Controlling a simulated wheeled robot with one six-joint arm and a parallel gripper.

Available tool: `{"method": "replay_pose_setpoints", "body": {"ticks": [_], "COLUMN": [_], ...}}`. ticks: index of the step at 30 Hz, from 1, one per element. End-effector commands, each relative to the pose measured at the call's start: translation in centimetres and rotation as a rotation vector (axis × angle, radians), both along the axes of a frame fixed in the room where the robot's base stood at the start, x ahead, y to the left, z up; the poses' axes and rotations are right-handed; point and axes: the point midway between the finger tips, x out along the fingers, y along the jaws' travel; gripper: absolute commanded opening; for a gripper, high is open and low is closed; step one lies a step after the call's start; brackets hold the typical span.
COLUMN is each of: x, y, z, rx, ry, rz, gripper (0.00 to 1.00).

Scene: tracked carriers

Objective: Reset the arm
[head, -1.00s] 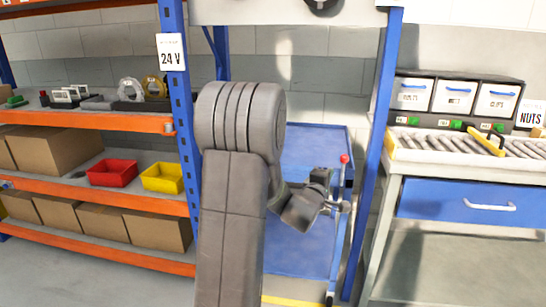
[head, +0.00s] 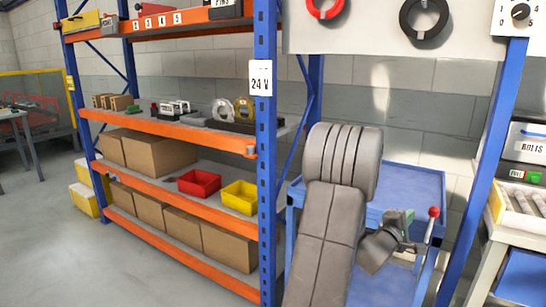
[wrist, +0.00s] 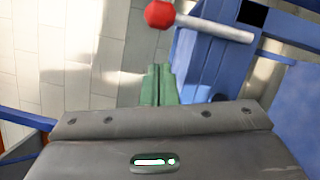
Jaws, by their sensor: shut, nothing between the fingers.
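My gripper (wrist: 158,82) shows in the wrist view as two green fingers pressed together, with nothing between them. In the head view my gripper (head: 405,217) is small and partly hidden by my grey wrist. My arm is bent in front of a blue cart (head: 412,180), and the gripper appears near the cart's right side. A lever with a red ball knob (head: 434,212) stands just right of the gripper. The red knob (wrist: 159,14) also shows beyond the fingertips in the wrist view. I cannot tell the exact gap between them.
An orange and blue shelf rack (head: 190,134) stands on the left, with cardboard boxes, a red bin (head: 199,184) and a yellow bin (head: 240,196). A blue post (head: 487,160) and a workbench (head: 510,232) are on the right. The floor (head: 130,275) at front left is clear.

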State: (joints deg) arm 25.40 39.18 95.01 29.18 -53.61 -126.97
Motion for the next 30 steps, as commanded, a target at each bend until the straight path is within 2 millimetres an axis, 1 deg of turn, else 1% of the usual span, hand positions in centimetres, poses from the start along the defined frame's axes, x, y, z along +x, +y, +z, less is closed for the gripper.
{"method": "replay_pose_setpoints", "body": {"ticks": [1, 2, 6, 12, 26, 30], "x": [0.4, 0.5, 1.0, 1.6, 1.7, 1.6], "y": [0.6, 0.8, 1.6, 2.5, 2.7, 2.5], "z": [-0.7, -1.0, -1.8, -3.0, -3.1, -2.7], "rx": [-0.03, -0.055, -0.161, -0.212, -0.225, -0.217], "ry": [0.019, 0.035, 0.098, 0.129, 0.136, 0.131], "rz": [0.0, 0.001, -0.001, 0.0, -0.002, -0.003], "gripper": [0.0, 0.0, 0.0, 0.0, 0.0, 0.0]}}
